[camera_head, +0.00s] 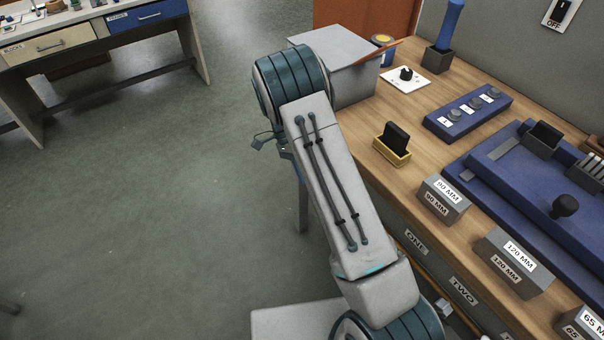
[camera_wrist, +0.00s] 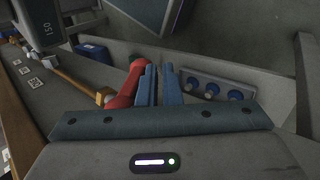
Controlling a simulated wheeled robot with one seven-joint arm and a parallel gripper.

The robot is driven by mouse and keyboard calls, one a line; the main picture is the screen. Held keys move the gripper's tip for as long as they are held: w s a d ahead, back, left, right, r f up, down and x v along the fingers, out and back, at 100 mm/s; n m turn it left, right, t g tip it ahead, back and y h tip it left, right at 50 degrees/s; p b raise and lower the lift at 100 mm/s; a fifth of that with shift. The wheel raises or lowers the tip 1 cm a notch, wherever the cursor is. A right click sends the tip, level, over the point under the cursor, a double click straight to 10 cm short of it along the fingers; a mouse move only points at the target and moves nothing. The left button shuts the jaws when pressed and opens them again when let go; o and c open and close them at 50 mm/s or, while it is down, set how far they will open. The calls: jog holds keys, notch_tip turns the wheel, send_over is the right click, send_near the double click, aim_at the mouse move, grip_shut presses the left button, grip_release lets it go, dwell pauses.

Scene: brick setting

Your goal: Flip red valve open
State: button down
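The red valve handle (camera_wrist: 124,86) shows in the wrist view, left of my gripper's fingers. A brass-coloured pipe and fitting (camera_wrist: 104,95) run up to it from the left. My gripper (camera_wrist: 159,70) has two blue fingers with a narrow gap between them, and I see nothing in the gap. The left finger overlaps the red handle's right edge in the picture; I cannot tell whether they touch. The head view shows neither the valve nor my gripper; my arm fills its middle.
In the wrist view, a grey panel with blue knobs (camera_wrist: 213,89) lies right of my fingers, and a dark block marked 150 (camera_wrist: 38,20) is at upper left. In the head view, a wooden bench (camera_head: 408,122) with blocks and a grey box (camera_head: 345,62) stands right of my arm.

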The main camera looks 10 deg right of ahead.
jog(key=shift+s+d+f, duration=0.1)
jog(key=shift+f, duration=0.1)
dwell(0.8)
jog(key=w+a+r, duration=0.4)
jog(key=w+r, duration=0.2)
jog(key=w, duration=0.4)
jog(key=shift+a, duration=0.3)
jog(key=shift+r, duration=0.1)
